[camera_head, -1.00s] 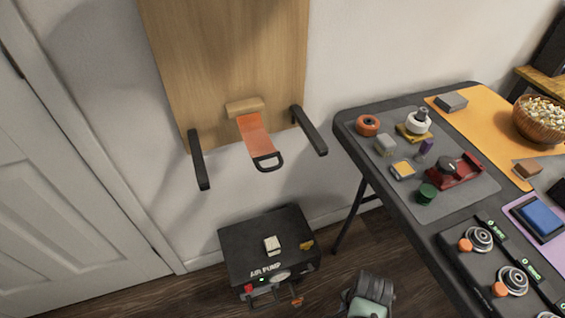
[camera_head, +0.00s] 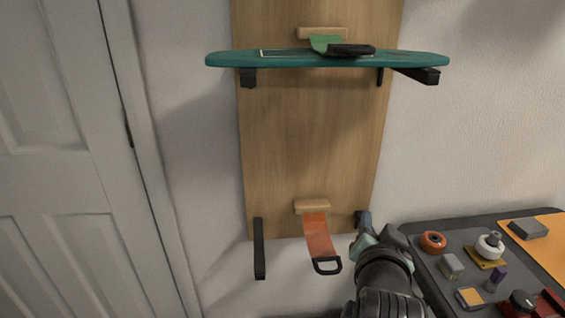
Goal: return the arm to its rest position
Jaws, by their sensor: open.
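My gripper (camera_head: 368,236) shows at the lower middle right of the head view, with my arm rising from the bottom edge behind it. It is open, and I see nothing held in it. In the picture it overlaps the right lower bracket of the wooden wall panel (camera_head: 300,135); I cannot tell whether it touches it. The orange strap (camera_head: 318,236) with a black loop hangs just left of it. A teal board (camera_head: 225,58) lies across the upper black brackets, with a green strap (camera_head: 326,43) on it.
The left lower bracket (camera_head: 259,250) juts out empty. A table at the lower right holds a grey mat (camera_head: 425,268) with an orange wheel (camera_head: 433,242), a white wheel (camera_head: 489,246) and small parts. A white door (camera_head: 60,190) is at the left. Bare wall lies between.

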